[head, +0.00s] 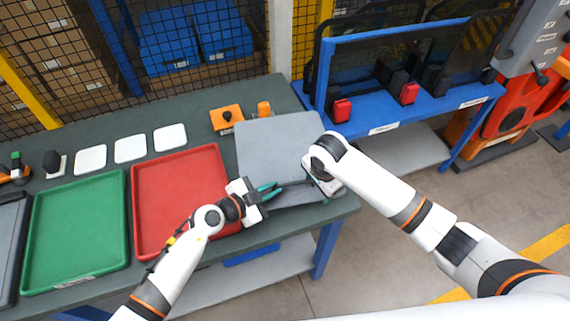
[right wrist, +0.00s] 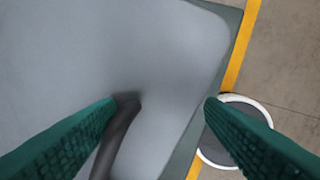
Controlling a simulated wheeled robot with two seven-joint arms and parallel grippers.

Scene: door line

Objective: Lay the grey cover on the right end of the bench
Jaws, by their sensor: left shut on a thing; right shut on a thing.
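The grey cover (head: 275,145) is a flat sheet over the right end of the dark green bench (head: 345,207). Its front part is darker and looks creased between my grippers; whether that edge is raised I cannot tell. My left gripper (head: 272,190) is shut on the cover's front edge, beside the red tray. My right gripper (head: 318,180) is shut on the cover near its right front corner, its fingers mostly hidden by the wrist. In the right wrist view the cover (right wrist: 160,50) fills most of the picture, with a dark fold or strip (right wrist: 118,135) between the green fingers.
A red tray (head: 180,185) and a green tray (head: 75,225) lie left of the cover. Orange-and-black items (head: 227,118) stand just behind it. A blue rack (head: 385,125) with red clamps is at the right back. Floor is open at the right.

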